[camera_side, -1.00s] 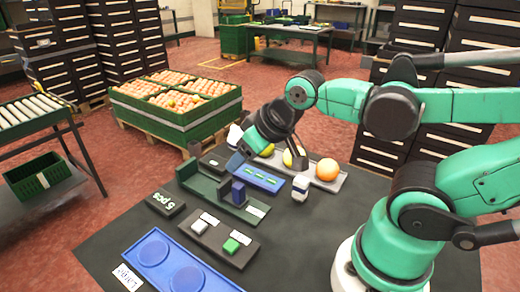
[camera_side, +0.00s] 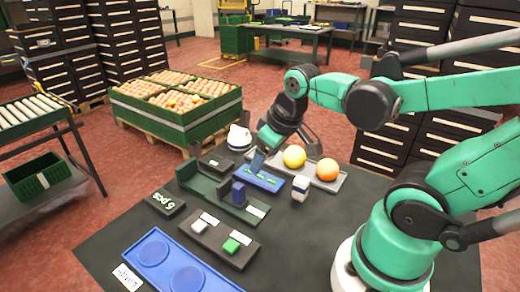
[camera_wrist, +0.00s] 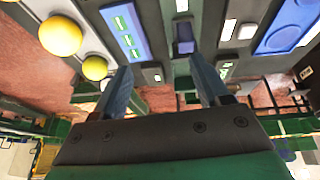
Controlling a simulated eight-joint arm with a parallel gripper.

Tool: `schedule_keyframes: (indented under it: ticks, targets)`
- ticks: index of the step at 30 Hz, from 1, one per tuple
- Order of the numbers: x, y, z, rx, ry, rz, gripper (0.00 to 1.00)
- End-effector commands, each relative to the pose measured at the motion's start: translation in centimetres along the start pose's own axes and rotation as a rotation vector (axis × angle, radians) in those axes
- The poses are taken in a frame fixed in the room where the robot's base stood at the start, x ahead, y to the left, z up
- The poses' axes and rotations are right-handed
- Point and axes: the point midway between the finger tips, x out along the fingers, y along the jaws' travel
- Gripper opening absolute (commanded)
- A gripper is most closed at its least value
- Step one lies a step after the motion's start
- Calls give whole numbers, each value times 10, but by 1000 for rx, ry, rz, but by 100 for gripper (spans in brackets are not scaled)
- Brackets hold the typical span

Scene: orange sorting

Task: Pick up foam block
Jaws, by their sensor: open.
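My gripper (camera_side: 284,148) is open and empty above the far side of the table, near the fruit tray. In the wrist view its two fingers (camera_wrist: 163,70) are spread apart with nothing between them. Several small blocks could be the foam block; I cannot tell which. A dark blue block (camera_side: 238,193) stands upright on a dark green rack (camera_side: 205,187); it also shows in the wrist view (camera_wrist: 185,38). A whitish block (camera_side: 200,227) and a green block (camera_side: 231,246) sit on a dark tray (camera_side: 217,238). A white and dark block (camera_side: 300,188) stands apart on the table.
A grey tray (camera_side: 342,182) holds round fruit, including a yellow one (camera_side: 294,156) and an orange one (camera_side: 327,169). A blue plate with green marks (camera_side: 270,183) lies beside it. A blue tray with round hollows (camera_side: 190,277) is in front.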

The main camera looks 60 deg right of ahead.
Motion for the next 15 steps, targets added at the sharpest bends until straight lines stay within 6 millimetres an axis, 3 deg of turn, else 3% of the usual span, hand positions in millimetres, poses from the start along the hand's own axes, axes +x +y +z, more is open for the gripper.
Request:
schedule_keyframes:
  ticks: [3, 6, 15]
  targets:
    - [10, 35, 23, 7, -185, 0, 68]
    - [14, 53, 42, 6, -300, -32, 68]
    - [25, 63, 61, -1, -388, -77, 68]
